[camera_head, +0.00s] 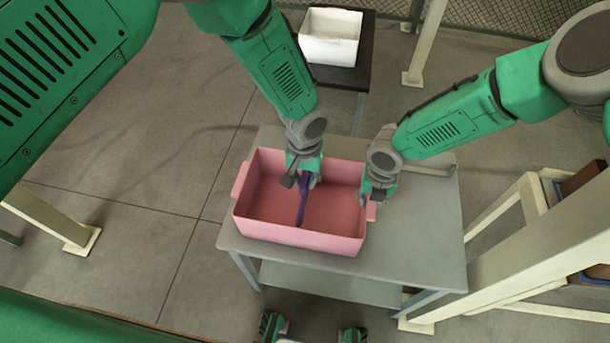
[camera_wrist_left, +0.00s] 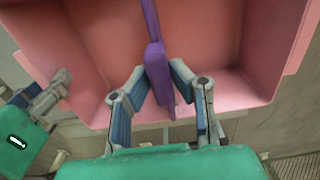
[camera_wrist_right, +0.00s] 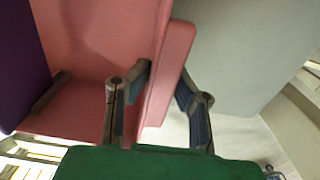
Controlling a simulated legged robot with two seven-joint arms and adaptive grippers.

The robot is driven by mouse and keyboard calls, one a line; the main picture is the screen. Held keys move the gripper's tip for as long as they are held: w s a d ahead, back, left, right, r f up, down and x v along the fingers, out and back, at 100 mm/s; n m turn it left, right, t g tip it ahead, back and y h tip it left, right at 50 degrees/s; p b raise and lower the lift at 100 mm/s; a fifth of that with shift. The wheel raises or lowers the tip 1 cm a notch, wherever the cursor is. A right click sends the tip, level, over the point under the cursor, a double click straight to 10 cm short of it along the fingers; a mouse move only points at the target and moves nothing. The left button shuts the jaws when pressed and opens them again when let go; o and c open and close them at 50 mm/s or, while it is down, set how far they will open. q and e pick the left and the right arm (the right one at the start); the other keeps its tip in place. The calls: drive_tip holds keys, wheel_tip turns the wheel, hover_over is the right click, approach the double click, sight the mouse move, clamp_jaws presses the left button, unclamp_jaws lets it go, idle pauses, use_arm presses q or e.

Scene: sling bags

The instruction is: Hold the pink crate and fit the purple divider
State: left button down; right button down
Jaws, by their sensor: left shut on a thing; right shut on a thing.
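The pink crate (camera_head: 305,238) stands on a grey table, open side up. The purple divider (camera_head: 302,200) is upright inside it, near the middle, running across its width. My left gripper (camera_head: 303,180) is shut on the top of the divider; the divider (camera_wrist_left: 155,60) also shows between its fingers (camera_wrist_left: 160,85) in the left wrist view. My right gripper (camera_head: 372,195) is shut on the handle at the crate's right end; the handle (camera_wrist_right: 172,65) shows between its fingers (camera_wrist_right: 160,90) in the right wrist view. Whether the divider's lower edge touches the crate floor is hard to tell.
The grey table (camera_head: 420,230) has free room right of the crate. A white bin (camera_head: 330,50) stands on a dark stand behind. A cream frame (camera_head: 530,260) with shelves stands at the right. A cream post (camera_head: 425,45) rises at the back.

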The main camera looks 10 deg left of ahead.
use_arm(q)
drive_tip(key=shift+f, duration=1.75)
drive_tip(key=c, duration=1.3)
unclamp_jaws()
drive_tip(key=shift+c, duration=0.2)
wheel_tip(320, 180, up, 12)
drive_tip(key=shift+f, duration=0.1)
use_arm(e)
drive_tip(key=c, duration=1.3)
unclamp_jaws()
